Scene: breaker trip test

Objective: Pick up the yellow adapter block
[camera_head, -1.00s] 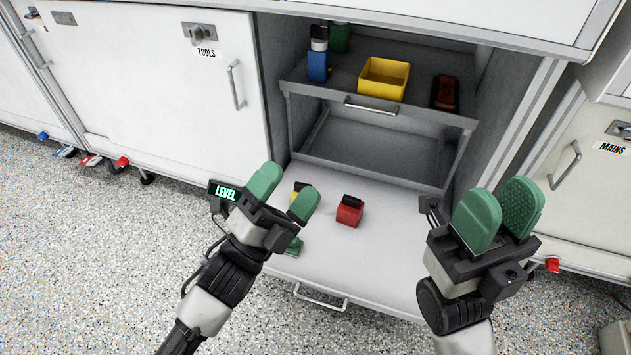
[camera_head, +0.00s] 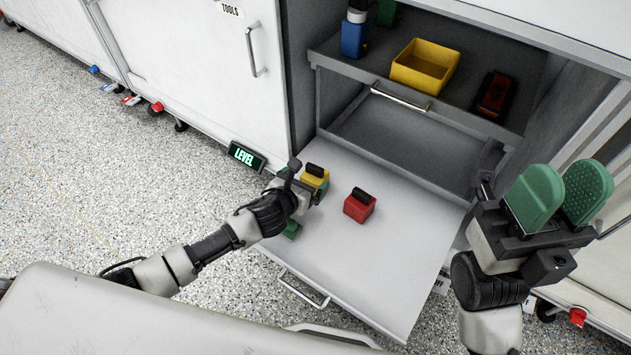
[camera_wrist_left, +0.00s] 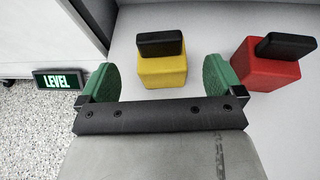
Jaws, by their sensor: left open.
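The yellow adapter block (camera_head: 316,178), with a black handle on top, stands upright on the pulled-out grey shelf, partly hidden behind my left gripper.
A red block (camera_head: 360,206) stands to the right of the yellow one. A green item (camera_head: 292,229) lies partly hidden by my left wrist. The pulled-out shelf (camera_head: 400,252) is bare toward the front right. Above are a yellow bin (camera_head: 425,68) and a blue bottle (camera_head: 354,38).

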